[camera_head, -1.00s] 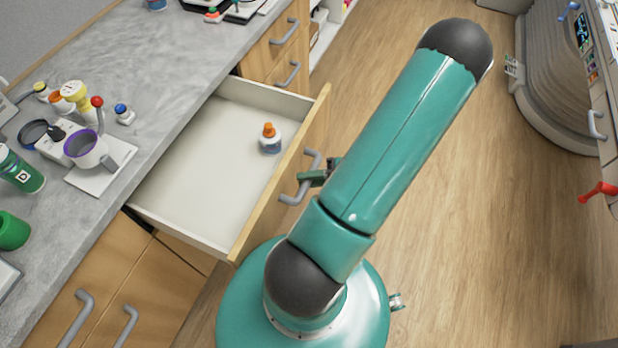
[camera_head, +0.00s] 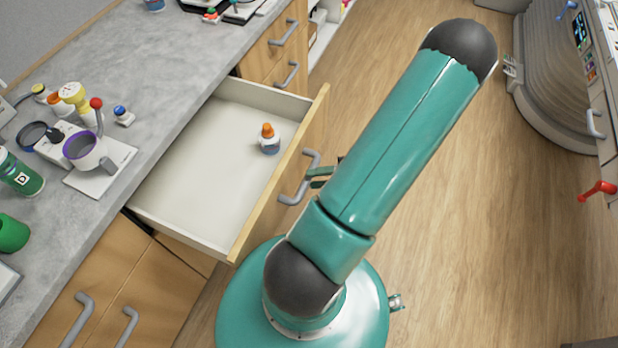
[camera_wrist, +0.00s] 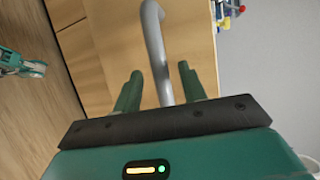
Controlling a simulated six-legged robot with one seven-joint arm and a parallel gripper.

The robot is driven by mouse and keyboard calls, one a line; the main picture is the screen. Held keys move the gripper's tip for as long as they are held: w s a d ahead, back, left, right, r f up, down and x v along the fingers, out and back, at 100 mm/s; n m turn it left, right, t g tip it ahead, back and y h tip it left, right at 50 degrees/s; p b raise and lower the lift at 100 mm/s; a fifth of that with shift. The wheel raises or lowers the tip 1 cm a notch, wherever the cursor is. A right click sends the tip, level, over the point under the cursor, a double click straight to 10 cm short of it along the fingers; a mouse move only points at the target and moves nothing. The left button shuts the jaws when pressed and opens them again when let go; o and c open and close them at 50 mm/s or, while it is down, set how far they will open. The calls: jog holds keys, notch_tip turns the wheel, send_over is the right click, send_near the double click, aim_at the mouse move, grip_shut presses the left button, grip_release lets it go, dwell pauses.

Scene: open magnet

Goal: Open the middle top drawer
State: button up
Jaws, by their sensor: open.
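The middle top drawer (camera_head: 233,240) is pulled well out of the counter, and its white inside is in plain view. A small bottle with an orange cap (camera_head: 269,139) stands in it. The grey drawer handle (camera_head: 298,180) is on its wooden front. My gripper (camera_head: 319,177) is beside the handle, mostly hidden behind my arm in the head view. In the wrist view my gripper (camera_wrist: 160,88) is open, with its two green fingers on either side of the grey handle (camera_wrist: 158,50). The fingers look apart from the bar.
The grey counter (camera_head: 175,60) at left holds a purple-rimmed cup (camera_head: 82,148), a green can (camera_head: 20,174) and other small items. Closed cabinets with handles (camera_head: 80,318) lie below. Wooden floor (camera_head: 470,230) is clear at right. A wall unit with a red lever (camera_head: 598,190) stands at far right.

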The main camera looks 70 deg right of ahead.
jog(key=v, duration=1)
jog(key=shift+s+d, duration=0.15)
jog(key=shift+s, duration=0.15)
jog(key=shift+r, duration=0.15)
jog(key=w+r+n+g+y, duration=0.1)
jog(key=w+r+g, duration=0.1)
jog(key=w, duration=0.2)
jog(key=w+a+r+n+g+y, duration=0.1)
jog(key=w+r+n+g, duration=0.1)
jog(key=w+r+g, duration=0.1)
jog(key=w+a+r+n+g, duration=0.1)
jog(key=w+r+g, duration=0.2)
jog(key=w, duration=0.2)
jog(key=shift+w+a+r+y, duration=0.1)
jog(key=shift+w+a+y, duration=0.15)
jog(key=shift+w+y, duration=0.15)
jog(key=w+a+r+n+g+h, duration=0.3)
jog(key=w+a+r+n+g, duration=0.15)
jog(key=w+a+r, duration=0.45)
jog(key=w+a+r+n+t+h, duration=0.1)
jog(key=w+a+r+n+h, duration=0.1)
jog(key=a+r, duration=0.4)
jog(key=w+a+r+n+t+h, duration=0.2)
jog(key=a+r, duration=0.4)
jog(key=a, duration=0.9)
jog(key=shift+w+a+r+n+h, duration=0.35)
jog(key=shift+w+n+h, duration=0.35)
jog(key=shift+h, duration=0.5)
jog(key=shift+s+f+t, duration=0.1)
jog(key=shift+t, duration=0.15)
